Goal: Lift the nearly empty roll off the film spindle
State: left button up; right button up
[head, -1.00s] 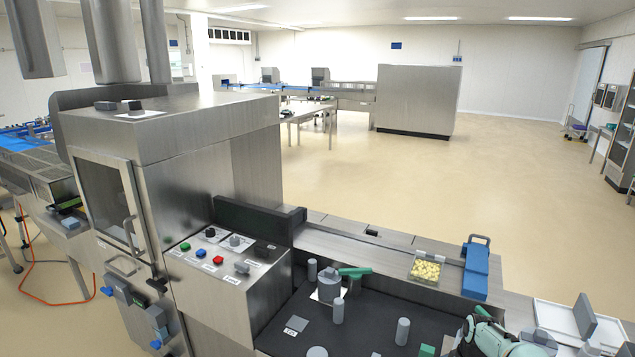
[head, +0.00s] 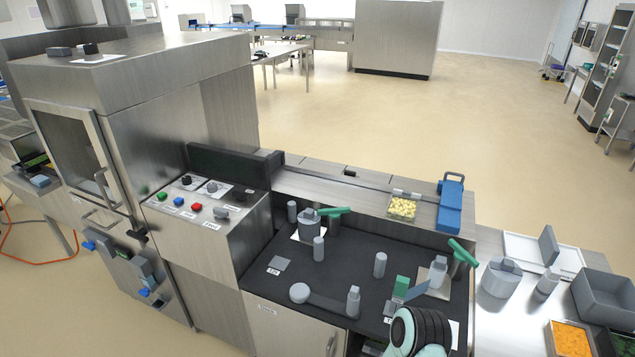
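A wide grey roll-shaped cylinder (head: 309,229) stands on a white patch at the back left of the dark worktop, beside a green lever (head: 336,211). A narrower grey cylinder (head: 438,272) stands on another white patch at the right, beside a second green lever (head: 462,253). I cannot tell for sure which one is the nearly empty roll on the film spindle. A larger grey roll-like cylinder (head: 500,278) stands on the right counter. A teal and black part of my arm is at the bottom right, apart from the cylinders. Neither gripper's fingertips show.
The dark worktop (head: 340,262) also carries upright grey posts (head: 380,264) and a green block (head: 401,287). The control panel (head: 205,205) borders it on the left. A grey bin (head: 607,296) is far right.

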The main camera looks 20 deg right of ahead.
aim_at(438, 270)
jog(key=z, duration=1.7)
